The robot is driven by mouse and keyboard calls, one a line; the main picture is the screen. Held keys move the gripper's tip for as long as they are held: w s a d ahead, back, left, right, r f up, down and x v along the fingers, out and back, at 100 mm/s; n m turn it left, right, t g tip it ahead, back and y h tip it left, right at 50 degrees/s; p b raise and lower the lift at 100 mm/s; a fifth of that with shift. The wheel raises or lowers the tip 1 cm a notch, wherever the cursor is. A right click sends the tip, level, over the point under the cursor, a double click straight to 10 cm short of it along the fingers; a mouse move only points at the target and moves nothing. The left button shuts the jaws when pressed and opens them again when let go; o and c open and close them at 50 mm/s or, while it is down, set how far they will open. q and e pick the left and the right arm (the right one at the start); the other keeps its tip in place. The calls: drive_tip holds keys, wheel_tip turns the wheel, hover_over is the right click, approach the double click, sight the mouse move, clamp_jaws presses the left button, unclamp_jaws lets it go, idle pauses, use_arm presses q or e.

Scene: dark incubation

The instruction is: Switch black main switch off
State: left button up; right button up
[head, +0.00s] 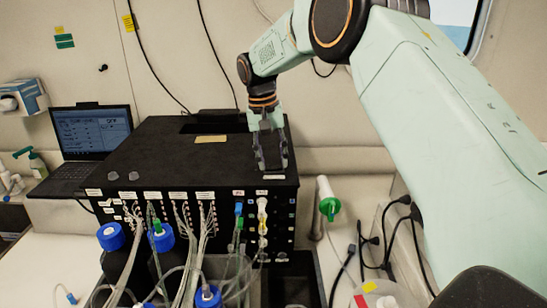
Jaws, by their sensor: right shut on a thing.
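My right gripper (272,165) points down at the top of the black box (195,160), near its front right edge. Its fingers are closed on a small dark part there, the black main switch, which is mostly hidden between the fingertips. I cannot tell the switch's position. A pale label (273,177) lies on the box just in front of the fingertips. My left gripper is not in view.
An open laptop (90,135) stands left of the box. Tubes and cables hang at the box's front, above blue-capped bottles (112,237). A green-and-white tool (328,200) stands to the right. Black cables (385,235) lie at the right wall.

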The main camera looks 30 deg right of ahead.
drive_tip(key=o, duration=1.2)
drive_tip(key=shift+s+a+r, duration=0.1)
drive_tip(key=shift+s+a, duration=0.05)
drive_tip(key=shift+s, duration=0.05)
drive_tip(key=shift+c, duration=0.2)
drive_tip(key=shift+w, duration=0.15)
drive_tip(key=shift+w+r, duration=0.1)
drive_tip(key=shift+r, duration=0.15)
wheel_tip(320, 180, up, 11)
drive_tip(key=a, duration=0.1)
drive_tip(key=shift+w+a+r, duration=0.15)
drive_tip(key=shift+w, duration=0.15)
